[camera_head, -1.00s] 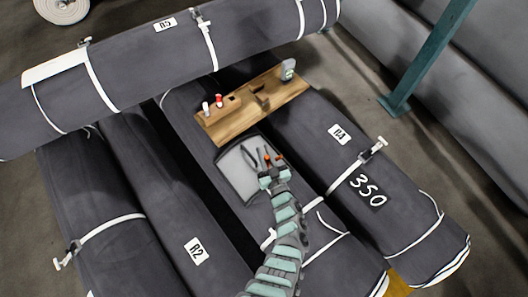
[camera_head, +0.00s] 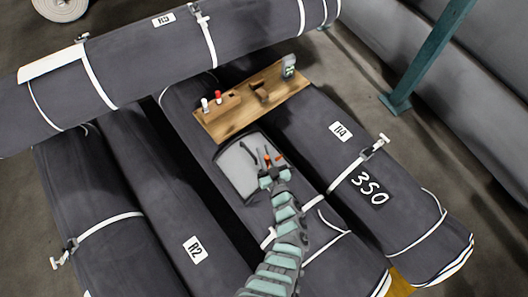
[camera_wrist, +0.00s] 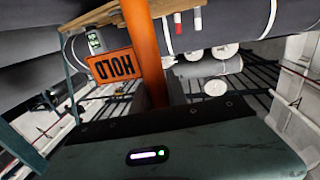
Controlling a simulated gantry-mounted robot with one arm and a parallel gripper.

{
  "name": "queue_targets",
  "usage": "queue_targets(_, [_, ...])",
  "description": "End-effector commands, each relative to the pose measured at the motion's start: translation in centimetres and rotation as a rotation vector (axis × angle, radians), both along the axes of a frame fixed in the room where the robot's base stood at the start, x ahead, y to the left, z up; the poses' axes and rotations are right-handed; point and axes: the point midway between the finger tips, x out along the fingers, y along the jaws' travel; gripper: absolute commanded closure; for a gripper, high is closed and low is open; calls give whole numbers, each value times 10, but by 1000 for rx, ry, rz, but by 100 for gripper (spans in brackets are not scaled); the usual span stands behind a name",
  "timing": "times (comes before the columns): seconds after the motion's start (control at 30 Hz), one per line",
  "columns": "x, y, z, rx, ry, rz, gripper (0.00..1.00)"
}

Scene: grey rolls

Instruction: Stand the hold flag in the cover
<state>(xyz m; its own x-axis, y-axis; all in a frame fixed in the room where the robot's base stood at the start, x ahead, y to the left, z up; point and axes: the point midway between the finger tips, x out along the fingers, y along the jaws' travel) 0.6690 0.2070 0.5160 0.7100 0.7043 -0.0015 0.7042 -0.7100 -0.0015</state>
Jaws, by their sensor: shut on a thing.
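My gripper (camera_head: 270,170) is shut on the hold flag. In the wrist view the flag is an orange upright post (camera_wrist: 145,50) with an orange plate (camera_wrist: 112,66) reading HOLD upside down. In the head view only small orange parts (camera_head: 280,157) of it show at the gripper. The gripper is over the right side of a grey, dark-rimmed tray-like piece (camera_head: 235,172) on the middle roll. I cannot tell whether this piece is the cover, or whether the flag touches it.
A wooden board (camera_head: 235,126) with a red and a white marker and a small grey device (camera_head: 289,66) lies just beyond. Grey rolls with white straps surround it; one (camera_head: 130,65) lies across the back. A teal post (camera_head: 430,55) stands at right.

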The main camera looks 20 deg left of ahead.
Motion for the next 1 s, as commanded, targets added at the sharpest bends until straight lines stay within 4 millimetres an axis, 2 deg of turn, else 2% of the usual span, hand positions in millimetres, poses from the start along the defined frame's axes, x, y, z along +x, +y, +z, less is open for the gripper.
queue_targets(0.9, [0, 0, -23, 1, -2, 1, 100])
queue_targets(0.93, [0, 0, -23, 1, -2, 1, 80])
queue_targets(1.0, [0, 0, -22, 1, -2, 1, 75])
